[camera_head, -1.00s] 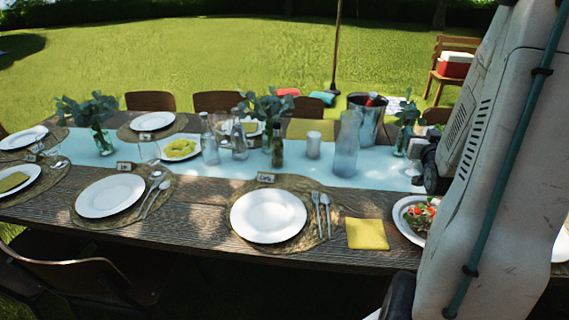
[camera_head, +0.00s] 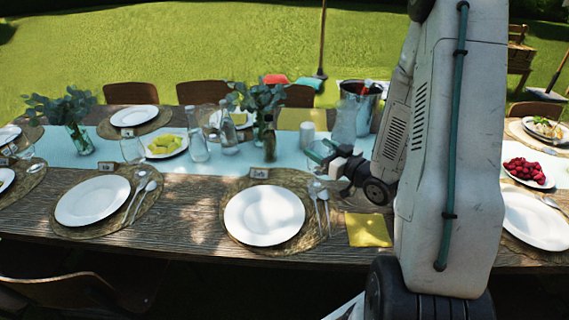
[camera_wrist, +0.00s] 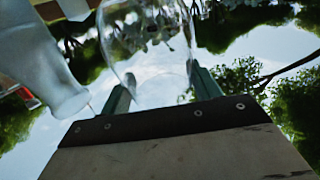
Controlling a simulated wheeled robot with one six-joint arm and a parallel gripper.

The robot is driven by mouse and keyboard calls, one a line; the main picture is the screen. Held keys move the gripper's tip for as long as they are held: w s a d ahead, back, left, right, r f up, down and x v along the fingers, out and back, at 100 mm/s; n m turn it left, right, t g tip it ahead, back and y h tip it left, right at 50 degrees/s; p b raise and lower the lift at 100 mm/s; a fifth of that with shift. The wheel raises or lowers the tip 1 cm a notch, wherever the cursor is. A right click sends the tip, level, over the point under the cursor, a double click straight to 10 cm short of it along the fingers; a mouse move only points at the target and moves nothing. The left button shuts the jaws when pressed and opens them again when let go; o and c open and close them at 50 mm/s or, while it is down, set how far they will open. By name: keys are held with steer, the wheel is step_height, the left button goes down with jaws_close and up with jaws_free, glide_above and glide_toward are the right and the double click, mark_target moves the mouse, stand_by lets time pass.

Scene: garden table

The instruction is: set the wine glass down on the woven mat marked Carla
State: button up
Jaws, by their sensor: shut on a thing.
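The woven mat (camera_head: 292,179) bears a white plate (camera_head: 264,216), a fork and spoon (camera_head: 321,207) at its right side, and a small name card (camera_head: 259,173) at its back edge. The card's lettering is too small to read surely. My gripper (camera_head: 325,157) is over the table near the mat's back right edge. In the wrist view my gripper (camera_wrist: 161,92) is shut on the clear wine glass (camera_wrist: 146,38), whose bowl shows between the two green fingers. In the head view the glass is hard to make out, and its foot is not clear.
A yellow napkin (camera_head: 369,230) lies to the mat's right.

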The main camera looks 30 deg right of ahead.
steer(key=w+a+f, duration=0.2)
steer(key=w, duration=0.5)
steer(key=w+a+f, duration=0.2)
steer(key=w+f, duration=0.1)
steer(key=w, duration=0.3)
steer(key=shift+w, duration=0.4)
steer(key=shift+a, duration=0.1)
steer(key=o, duration=1.3)
steer(key=shift+o, duration=0.2)
